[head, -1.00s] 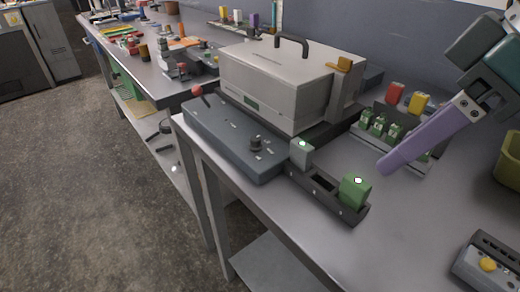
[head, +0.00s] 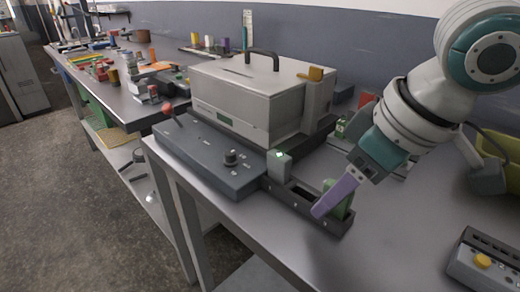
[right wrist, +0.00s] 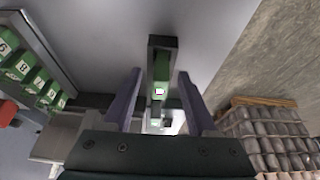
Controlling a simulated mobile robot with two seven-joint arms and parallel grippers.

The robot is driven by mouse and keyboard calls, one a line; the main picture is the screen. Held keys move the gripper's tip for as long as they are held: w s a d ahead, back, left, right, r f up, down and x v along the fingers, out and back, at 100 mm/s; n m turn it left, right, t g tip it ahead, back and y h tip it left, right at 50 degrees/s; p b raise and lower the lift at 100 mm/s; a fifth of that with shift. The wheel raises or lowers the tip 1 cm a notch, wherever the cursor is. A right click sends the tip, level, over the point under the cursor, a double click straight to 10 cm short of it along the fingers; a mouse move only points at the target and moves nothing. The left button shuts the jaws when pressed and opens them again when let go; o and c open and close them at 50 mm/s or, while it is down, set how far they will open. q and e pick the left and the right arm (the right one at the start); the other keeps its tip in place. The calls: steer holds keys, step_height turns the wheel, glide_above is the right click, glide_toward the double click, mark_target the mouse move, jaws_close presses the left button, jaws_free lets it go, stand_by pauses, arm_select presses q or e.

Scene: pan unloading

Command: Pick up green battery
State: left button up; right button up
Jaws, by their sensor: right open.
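The green battery (head: 344,203) stands upright at the near end of a dark narrow holder (head: 300,192) on the table's front edge. In the head view a purple finger hides part of it. In the right wrist view the green battery (right wrist: 160,72) shows its lit top between the two purple fingers, with a gap on each side. My right gripper (head: 327,206) is open over the battery; the wrist view also shows its spread fingertips (right wrist: 158,75). A grey block with a green light (head: 280,165) stands at the holder's other end. My left gripper is not in view.
A large grey box machine (head: 235,95) with a dark control panel (head: 210,155) stands left of the holder. Numbered green batteries (right wrist: 30,78) sit in a rack behind my right arm. A grey box with a yellow button (head: 482,262) lies at the lower right.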

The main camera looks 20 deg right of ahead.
steer(key=shift+c, duration=0.3)
jaws_close()
stand_by(0.3)
